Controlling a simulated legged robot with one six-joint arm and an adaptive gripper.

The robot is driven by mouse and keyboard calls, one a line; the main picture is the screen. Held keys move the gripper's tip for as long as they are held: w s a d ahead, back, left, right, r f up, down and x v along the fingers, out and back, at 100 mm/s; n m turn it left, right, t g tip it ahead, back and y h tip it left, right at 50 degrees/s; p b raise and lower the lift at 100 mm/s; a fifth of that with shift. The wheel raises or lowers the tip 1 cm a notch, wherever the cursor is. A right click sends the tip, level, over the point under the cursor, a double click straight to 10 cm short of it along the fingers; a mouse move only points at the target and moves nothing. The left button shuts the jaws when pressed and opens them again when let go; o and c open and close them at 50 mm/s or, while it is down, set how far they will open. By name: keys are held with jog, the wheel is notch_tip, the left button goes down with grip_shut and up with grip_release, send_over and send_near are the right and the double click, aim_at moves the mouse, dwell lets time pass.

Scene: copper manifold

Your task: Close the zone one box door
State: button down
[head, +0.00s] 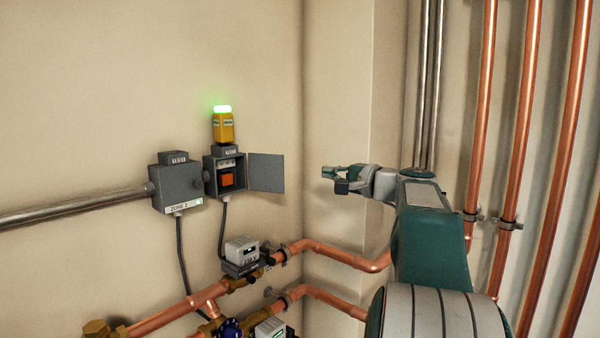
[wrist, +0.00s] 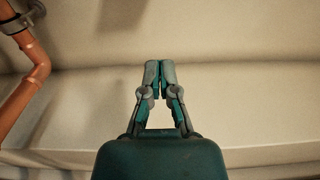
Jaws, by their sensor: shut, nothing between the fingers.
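A grey box (head: 178,189) on the left wall has a "ZONE 1" label (head: 180,208) at its lower edge. Its front looks covered. Just right of it, a second grey box (head: 209,178) stands open, with an orange-red block (head: 227,180) inside. Its flat grey door (head: 266,172) is swung out to the right. I see no zone label on this open box. My gripper (head: 331,179) is right of the door's free edge, with a gap between them. The wrist view shows the fingertips (wrist: 160,66) together, empty. No box or door shows in the wrist view.
A yellow unit (head: 223,127) with a lit green top sits above the open box. Copper pipes (head: 340,254) and a grey-white meter (head: 242,250) run below. Vertical copper pipes (head: 518,130) stand at the right. The wall between door and gripper is bare.

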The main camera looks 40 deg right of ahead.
aim_at(268, 172)
jog(key=w+a, duration=0.1)
jog(key=w, duration=0.8)
jog(key=a, duration=0.2)
jog(key=s+a, duration=0.1)
jog(key=a, duration=0.1)
jog(key=shift+a, duration=0.1)
jog(key=shift+s, duration=0.1)
jog(key=shift+s+a+m+h, duration=0.15)
jog(key=shift+m+h, duration=0.15)
jog(key=shift+h, duration=0.1)
